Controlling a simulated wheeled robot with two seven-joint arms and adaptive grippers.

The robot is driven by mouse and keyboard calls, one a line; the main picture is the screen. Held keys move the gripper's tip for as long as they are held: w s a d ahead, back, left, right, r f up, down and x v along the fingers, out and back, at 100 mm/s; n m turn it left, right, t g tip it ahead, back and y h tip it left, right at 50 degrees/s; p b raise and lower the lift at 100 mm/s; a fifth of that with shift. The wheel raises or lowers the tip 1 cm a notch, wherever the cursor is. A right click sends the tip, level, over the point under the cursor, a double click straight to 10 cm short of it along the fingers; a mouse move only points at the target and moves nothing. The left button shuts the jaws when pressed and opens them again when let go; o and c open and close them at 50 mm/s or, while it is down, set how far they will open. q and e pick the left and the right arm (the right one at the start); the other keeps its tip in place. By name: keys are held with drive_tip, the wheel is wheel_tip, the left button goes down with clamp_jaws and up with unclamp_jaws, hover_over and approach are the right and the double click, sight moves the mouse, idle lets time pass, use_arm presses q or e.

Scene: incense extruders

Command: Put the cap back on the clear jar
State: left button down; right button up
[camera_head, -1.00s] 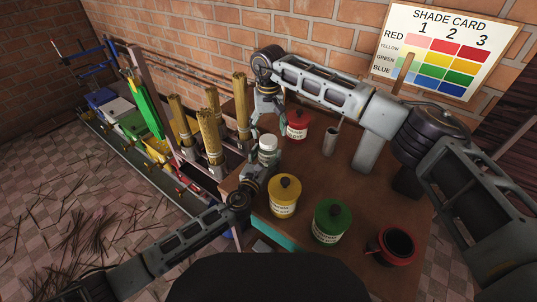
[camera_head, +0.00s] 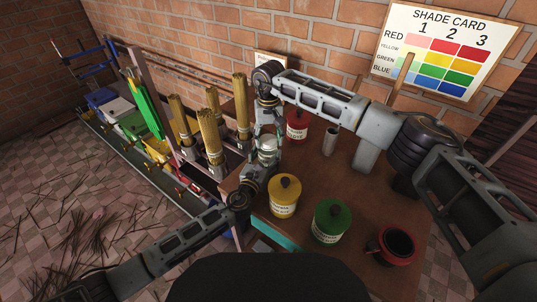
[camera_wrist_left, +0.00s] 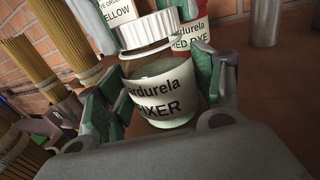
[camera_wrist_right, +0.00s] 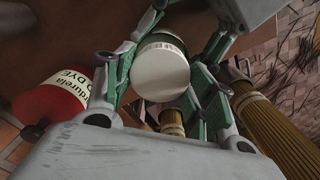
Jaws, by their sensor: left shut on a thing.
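The clear jar (camera_wrist_left: 162,95), labelled "FIXER", is held by my left gripper (camera_wrist_left: 160,100), whose fingers are on both sides of its body. In the head view the jar (camera_head: 266,156) is at the table's left edge. The white ribbed cap (camera_wrist_left: 150,28) is over the jar's mouth. Narrow gaps seem to show beside the cap.
A red dye jar (camera_head: 297,125) stands behind. A yellow jar (camera_head: 284,197), a green jar (camera_head: 331,220) and an open red container (camera_head: 392,246) stand on the table (camera_head: 345,185). A metal cup (camera_head: 330,142) stands farther back. Bundles of sticks (camera_head: 209,130) are at left.

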drive_tip(key=c, duration=0.5)
drive_tip(key=shift+o, duration=0.2)
drive_tip(key=shift+m, duration=0.3)
